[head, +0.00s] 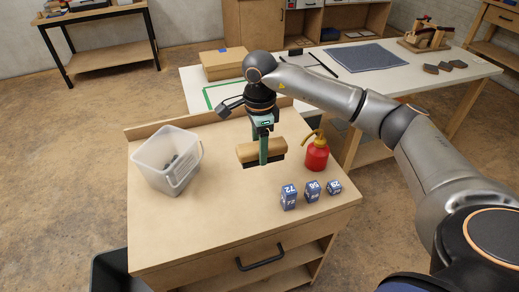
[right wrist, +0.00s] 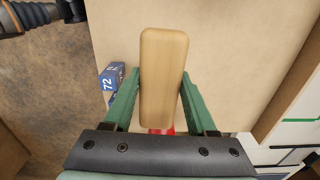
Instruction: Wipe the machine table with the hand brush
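The hand brush (head: 275,149) has a pale wooden block with dark bristles below. My right gripper (head: 263,150) is shut on it near the middle of the machine table (head: 195,225). In the right wrist view the brush block (right wrist: 163,60) sits between the two green fingers (right wrist: 160,95), which press on its sides. The bristles are hidden there, and I cannot tell whether they touch the tabletop. The machine table is a wooden cabinet with a raised back edge and a dark drawer handle. My left gripper is not in view.
A red oil can (head: 316,155) and blue numbered blocks (head: 289,197) stand at the right. Behind is a bench with a cardboard box (head: 222,63). The table's front left is clear.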

